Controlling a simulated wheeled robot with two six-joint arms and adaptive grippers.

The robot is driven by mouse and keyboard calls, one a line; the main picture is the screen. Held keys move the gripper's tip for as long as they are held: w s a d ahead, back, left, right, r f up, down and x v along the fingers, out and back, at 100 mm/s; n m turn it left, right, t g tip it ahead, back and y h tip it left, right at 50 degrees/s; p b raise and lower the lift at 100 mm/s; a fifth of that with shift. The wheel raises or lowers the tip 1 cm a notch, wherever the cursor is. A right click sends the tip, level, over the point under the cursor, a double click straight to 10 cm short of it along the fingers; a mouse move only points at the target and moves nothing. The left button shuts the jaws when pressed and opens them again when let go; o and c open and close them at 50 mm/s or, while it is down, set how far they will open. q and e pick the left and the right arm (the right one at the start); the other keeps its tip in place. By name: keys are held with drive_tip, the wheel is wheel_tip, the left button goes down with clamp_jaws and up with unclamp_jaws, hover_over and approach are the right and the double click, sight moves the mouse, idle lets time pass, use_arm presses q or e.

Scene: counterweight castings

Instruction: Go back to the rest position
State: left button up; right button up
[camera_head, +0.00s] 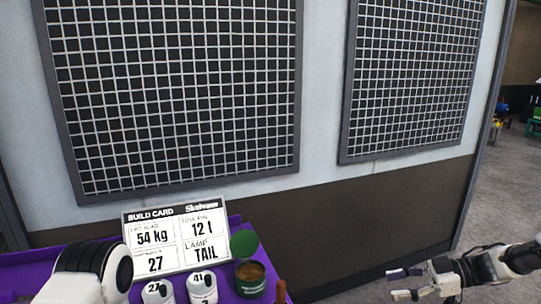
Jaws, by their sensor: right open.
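My right gripper (397,284) is at the lower right, with its arm coming in from the right edge. Its two fingers are apart with nothing between them, and it hangs in front of the dark lower wall, clear of the purple surface. A white and black part of my left arm shows at the lower left, in front of the purple surface; the left gripper itself is not in view.
A purple surface (25,283) holds a build card (177,235), two white numbered containers (157,291) (202,287) and a dark green tin (250,279) with brown contents. A green disc (244,243) stands behind the tin. Mesh panels (180,95) cover the wall; open floor lies right.

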drive_tip(key=s+a+f+m+t+h+b, duration=0.1)
drive_tip(key=s+a+f+m+b, duration=0.1)
drive_tip(key=s+a+f+m, duration=0.65)
drive_tip(key=s+a+f+m+t+h+b, duration=0.1)
drive_tip(key=s+a+f+m+h+b, duration=0.2)
drive_tip(key=a+f, duration=0.9)
drive_tip(key=s+d+f+m+g+h+p, duration=0.1)
drive_tip(key=s+d+f+m+h, duration=0.15)
drive_tip(key=s+f, duration=0.25)
drive_tip(key=s+d+f+m+h, duration=0.1)
drive_tip(key=s+d+f+h, duration=0.1)
drive_tip(key=s+d+f, duration=0.3)
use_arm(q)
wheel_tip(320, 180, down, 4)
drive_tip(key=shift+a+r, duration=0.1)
use_arm(e)
drive_tip(key=s+d+f+m+g+h, duration=0.1)
drive_tip(key=s+d+g+h, duration=0.2)
drive_tip(key=s+d+h, duration=0.2)
drive_tip(key=s+d, duration=0.3)
drive_tip(key=s, duration=0.3)
drive_tip(key=shift+s, duration=0.35)
drive_tip(key=shift+h, duration=0.25)
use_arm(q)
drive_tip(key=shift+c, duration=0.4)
